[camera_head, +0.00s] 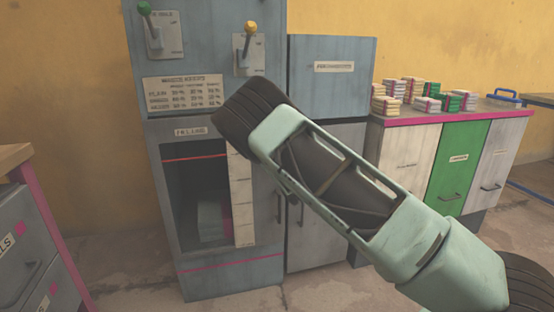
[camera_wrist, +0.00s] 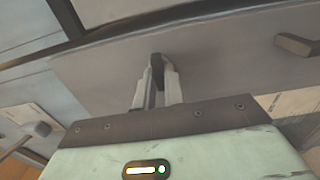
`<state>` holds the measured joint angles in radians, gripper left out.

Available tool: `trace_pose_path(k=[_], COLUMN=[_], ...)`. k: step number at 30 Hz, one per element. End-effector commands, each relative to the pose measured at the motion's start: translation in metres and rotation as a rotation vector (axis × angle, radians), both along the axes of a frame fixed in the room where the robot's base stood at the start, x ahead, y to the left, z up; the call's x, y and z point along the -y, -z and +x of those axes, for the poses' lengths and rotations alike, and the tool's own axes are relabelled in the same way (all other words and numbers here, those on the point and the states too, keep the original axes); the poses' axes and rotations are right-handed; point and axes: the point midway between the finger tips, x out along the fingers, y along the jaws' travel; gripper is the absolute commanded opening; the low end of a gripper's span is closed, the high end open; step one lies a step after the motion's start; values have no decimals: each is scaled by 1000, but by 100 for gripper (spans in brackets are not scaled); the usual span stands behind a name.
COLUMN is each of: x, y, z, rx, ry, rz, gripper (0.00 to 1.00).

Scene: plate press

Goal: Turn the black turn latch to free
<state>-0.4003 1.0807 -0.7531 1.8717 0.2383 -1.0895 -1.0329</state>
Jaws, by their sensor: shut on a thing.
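The black turn latch (camera_wrist: 157,66) is a small dark piece on a grey panel, upright in the wrist view. My gripper (camera_wrist: 157,78) has its two pale fingers closed on it, one on each side. Its base and the latch's full shape are partly hidden by the fingers. In the head view my arm covers the gripper and the latch, so neither shows there.
A grey press cabinet (camera_head: 205,263) has a dark opening, a green-knobbed lever (camera_head: 144,9) and a yellow-knobbed lever (camera_head: 250,28). A grey locker (camera_head: 325,240) stands beside it. Bundles (camera_head: 428,88) lie on the right counter (camera_head: 450,113). Drawers (camera_head: 35,240) stand at left.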

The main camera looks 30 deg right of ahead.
Motion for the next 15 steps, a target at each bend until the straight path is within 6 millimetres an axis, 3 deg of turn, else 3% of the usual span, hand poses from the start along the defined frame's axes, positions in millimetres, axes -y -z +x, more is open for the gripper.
trace_pose_path(k=[2,3,5,6,15], x=[-1,-1,-1,-1,0], y=[-1,-1,-1,-1,0], z=[1,1,1,1,0], rx=[1,1,2,1,0], ry=[-3,-3,-3,-3,-1], rz=[-2,-2,-2,-1,0], gripper=[0,14,30,33,33])
